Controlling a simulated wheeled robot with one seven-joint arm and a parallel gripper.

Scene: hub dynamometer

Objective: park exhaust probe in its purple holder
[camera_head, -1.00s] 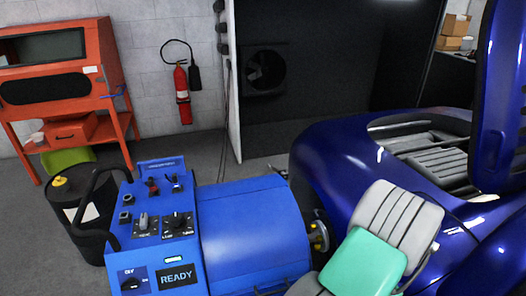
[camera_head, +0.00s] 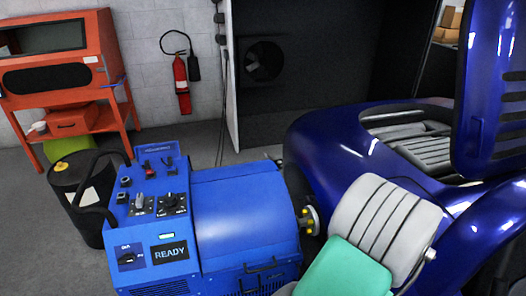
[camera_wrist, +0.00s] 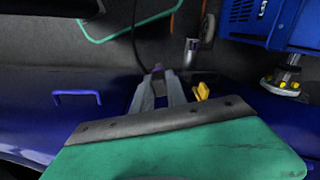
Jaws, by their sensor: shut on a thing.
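My gripper (camera_wrist: 160,90) shows in the wrist view, its two grey fingers close together at mid-frame. It is shut on a thin piece that I take for the exhaust probe; the fingers hide most of it. A small purple bit shows at the fingertips, and a dark hose or cable runs up from there. A short silver cylinder (camera_wrist: 191,52) with a purplish band stands just beyond the fingers, apart from them; I cannot tell whether it belongs to the purple holder. A blue-purple U-shaped handle (camera_wrist: 78,97) lies to the left. The gripper is not visible in the head view.
The blue dynamometer (camera_head: 245,225) with a READY display stands left of the blue car (camera_head: 350,150). Its hub flange (camera_wrist: 285,80) is at right in the wrist view. A black drum (camera_head: 80,190) and orange cabinet (camera_head: 70,75) stand at left. A green-edged panel (camera_wrist: 130,32) lies at top left.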

